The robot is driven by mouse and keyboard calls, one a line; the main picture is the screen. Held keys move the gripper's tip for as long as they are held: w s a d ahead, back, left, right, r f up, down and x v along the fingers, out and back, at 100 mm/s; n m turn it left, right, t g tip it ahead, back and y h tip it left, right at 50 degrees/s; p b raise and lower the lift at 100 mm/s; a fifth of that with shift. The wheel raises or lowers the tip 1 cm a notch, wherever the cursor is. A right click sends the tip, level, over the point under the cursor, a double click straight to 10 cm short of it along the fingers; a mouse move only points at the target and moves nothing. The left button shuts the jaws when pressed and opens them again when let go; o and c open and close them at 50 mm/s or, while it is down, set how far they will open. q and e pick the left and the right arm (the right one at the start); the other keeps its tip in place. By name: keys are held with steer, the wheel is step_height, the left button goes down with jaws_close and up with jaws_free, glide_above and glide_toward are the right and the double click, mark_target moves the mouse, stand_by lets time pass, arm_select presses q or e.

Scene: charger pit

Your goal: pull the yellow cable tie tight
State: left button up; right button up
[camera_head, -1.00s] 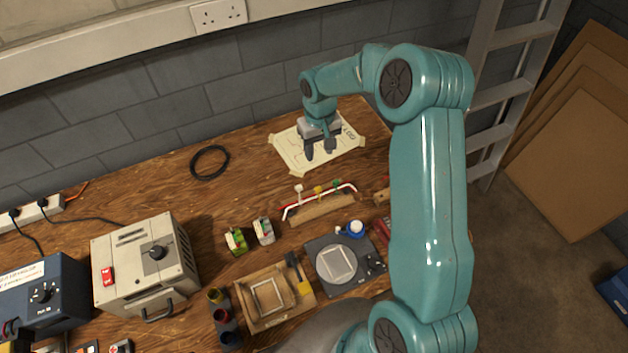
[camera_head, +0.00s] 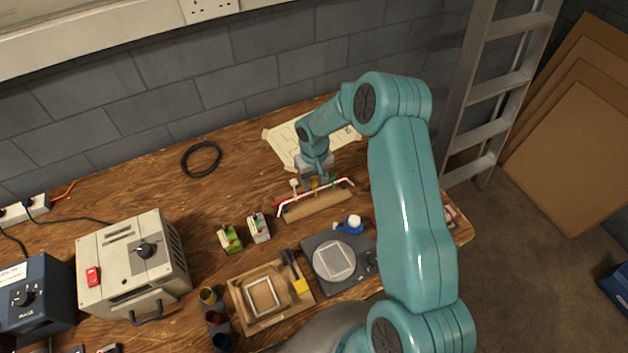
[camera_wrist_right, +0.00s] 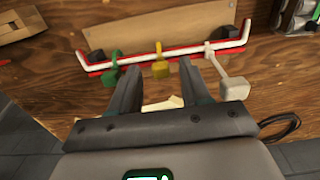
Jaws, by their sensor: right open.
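The yellow cable tie (camera_wrist_right: 160,68) loops round a red and white cable bundle (camera_wrist_right: 190,51), its square yellow end towards me. In the head view the yellow tie (camera_head: 314,184) is small and partly behind my gripper. A green tie (camera_wrist_right: 115,65) and a white tie (camera_wrist_right: 230,82) sit on the same bundle, on either side of it. My right gripper (camera_wrist_right: 162,85) is open, its two fingers spread with the yellow end ahead between them. In the head view this gripper (camera_head: 318,178) is just behind the bundle. My left gripper is out of view.
The bundle runs along a wooden block (camera_head: 320,207). A paper sheet (camera_head: 283,146) lies behind it and a black cable coil (camera_head: 201,160) at back left. A round-plated device (camera_head: 313,245) and a wooden tray (camera_head: 240,293) stand in front.

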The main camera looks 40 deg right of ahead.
mark_target(314, 183)
steer(key=shift+a+r, duration=0.15)
steer(key=shift+s, duration=0.1)
jaws_close()
step_height(314, 183, up, 5)
steer(key=shift+f+p, duration=0.15)
steer(key=shift+p, duration=0.35)
jaws_free()
steer(key=shift+f, duration=0.1)
